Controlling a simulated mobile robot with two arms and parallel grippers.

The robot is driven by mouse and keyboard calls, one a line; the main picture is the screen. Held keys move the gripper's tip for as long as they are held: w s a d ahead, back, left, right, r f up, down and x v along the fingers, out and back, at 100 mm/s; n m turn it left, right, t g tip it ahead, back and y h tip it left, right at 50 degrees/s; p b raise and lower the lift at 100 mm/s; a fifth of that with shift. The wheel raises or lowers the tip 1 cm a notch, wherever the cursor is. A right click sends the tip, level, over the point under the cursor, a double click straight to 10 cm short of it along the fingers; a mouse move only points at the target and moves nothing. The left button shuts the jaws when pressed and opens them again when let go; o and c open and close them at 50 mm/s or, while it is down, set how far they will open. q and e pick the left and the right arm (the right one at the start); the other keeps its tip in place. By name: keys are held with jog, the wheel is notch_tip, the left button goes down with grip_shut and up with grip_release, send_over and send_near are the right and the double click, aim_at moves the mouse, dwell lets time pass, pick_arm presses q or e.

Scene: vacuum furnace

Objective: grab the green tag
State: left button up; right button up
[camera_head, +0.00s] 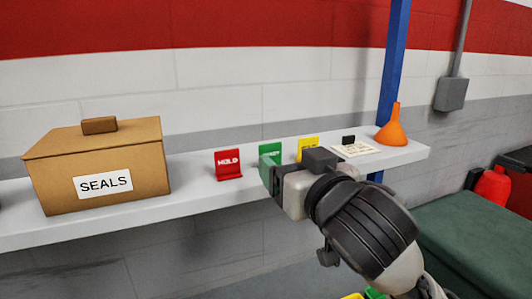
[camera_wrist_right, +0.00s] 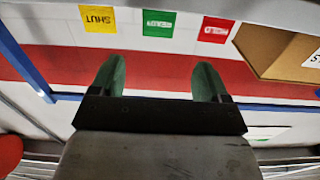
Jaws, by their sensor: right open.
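The green tag (camera_head: 270,149) stands on the white shelf between a red tag and a yellow tag. My right gripper (camera_head: 268,170) is just in front of it and partly covers it in the head view. In the right wrist view, which is upside down, the green tag (camera_wrist_right: 159,23) appears beyond the two green fingertips of the right gripper (camera_wrist_right: 158,74). The fingers are apart with nothing between them, and the tag lines up with the gap. My left gripper is not in view.
The red HOLD tag (camera_head: 228,165) and the yellow SHUT tag (camera_wrist_right: 98,18) stand close on either side. A SEALS box (camera_head: 150,170) is at left on the shelf (camera_head: 200,194). A paper card (camera_head: 356,150) and an orange funnel (camera_head: 392,130) are at right.

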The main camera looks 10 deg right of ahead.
aim_at(271, 144)
jog(key=w+p, duration=0.1)
jog(key=w, duration=0.3)
jog(key=w+a+p, duration=0.1)
jog(key=w, duration=0.2)
jog(key=shift+w+p, duration=0.1)
jog(key=shift+p, duration=0.2)
jog(key=shift+w, duration=0.35)
jog(key=shift+w+a, duration=0.1)
jog(key=shift+w, duration=0.1)
jog(key=shift+f, duration=0.1)
jog(key=c, duration=1)
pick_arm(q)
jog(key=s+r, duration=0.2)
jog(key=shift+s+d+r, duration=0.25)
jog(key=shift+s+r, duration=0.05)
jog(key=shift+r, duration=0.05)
